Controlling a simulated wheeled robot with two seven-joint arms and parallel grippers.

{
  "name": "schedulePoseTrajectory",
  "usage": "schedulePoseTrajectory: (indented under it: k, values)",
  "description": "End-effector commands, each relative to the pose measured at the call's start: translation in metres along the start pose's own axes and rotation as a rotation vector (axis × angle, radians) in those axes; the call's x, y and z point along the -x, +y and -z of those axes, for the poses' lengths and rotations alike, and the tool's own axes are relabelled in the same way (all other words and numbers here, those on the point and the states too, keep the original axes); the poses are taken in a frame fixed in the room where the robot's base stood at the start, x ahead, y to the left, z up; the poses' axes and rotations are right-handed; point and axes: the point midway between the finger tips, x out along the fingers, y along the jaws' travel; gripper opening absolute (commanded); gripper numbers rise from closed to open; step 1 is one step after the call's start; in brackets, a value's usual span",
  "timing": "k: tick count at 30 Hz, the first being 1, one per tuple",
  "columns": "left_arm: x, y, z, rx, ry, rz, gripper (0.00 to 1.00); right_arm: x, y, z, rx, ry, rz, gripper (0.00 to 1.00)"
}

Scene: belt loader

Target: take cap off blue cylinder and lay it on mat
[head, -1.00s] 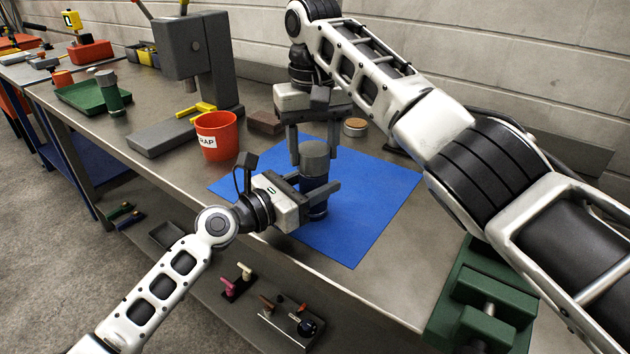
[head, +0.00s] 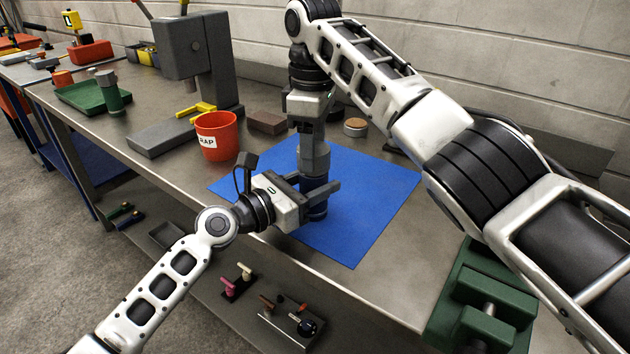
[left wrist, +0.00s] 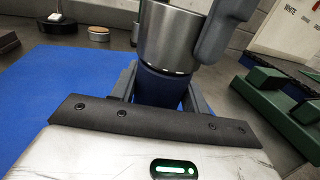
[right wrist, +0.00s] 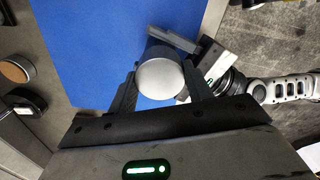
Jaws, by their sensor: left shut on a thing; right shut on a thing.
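The blue cylinder (head: 316,196) stands upright over the blue mat (head: 375,190), with its grey metal cap (head: 318,160) on top. My left gripper (head: 318,187) is shut around the blue body from the side; the body also shows in the left wrist view (left wrist: 160,88). My right gripper (head: 312,150) points down from above and is shut on the cap. The cap's round top shows between its fingers in the right wrist view (right wrist: 160,80). In the left wrist view the cap (left wrist: 170,38) sits against the body, with no clear gap.
A red bin (head: 217,137) stands left of the mat, by a grey press (head: 195,60). A brown block (head: 266,122) and a round wood-topped tin (head: 355,127) lie behind. A green vise (head: 485,300) is at the front right. The mat's right part is clear.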

Motion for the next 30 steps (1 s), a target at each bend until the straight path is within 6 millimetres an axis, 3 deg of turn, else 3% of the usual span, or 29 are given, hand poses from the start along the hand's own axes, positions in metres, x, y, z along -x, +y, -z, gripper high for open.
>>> schedulePoseTrajectory:
  k: [9,18,19,20,30]
  values:
    - [0.0007,0.0012,0.0011,0.001,0.002,-0.003,0.02,-0.0001,0.0008,-0.0016,0.478,-0.004,0.001,0.18]
    - [0.0007,0.0012,0.0011,0.000,0.002,-0.002,0.02,-0.0001,0.0010,-0.0018,0.524,-0.004,0.001,0.18]
    - [0.0007,0.0012,0.0010,0.000,0.002,-0.002,0.02,-0.0001,0.0010,-0.0018,0.523,-0.004,0.001,0.58]
    - [0.0007,0.0012,0.0010,0.000,0.002,-0.002,0.02,0.0000,0.0010,-0.0017,0.523,-0.004,0.001,0.66]
    - [0.0005,0.0009,0.0010,0.000,0.002,-0.002,0.02,0.0001,0.0002,-0.0004,0.473,-0.001,0.000,0.66]
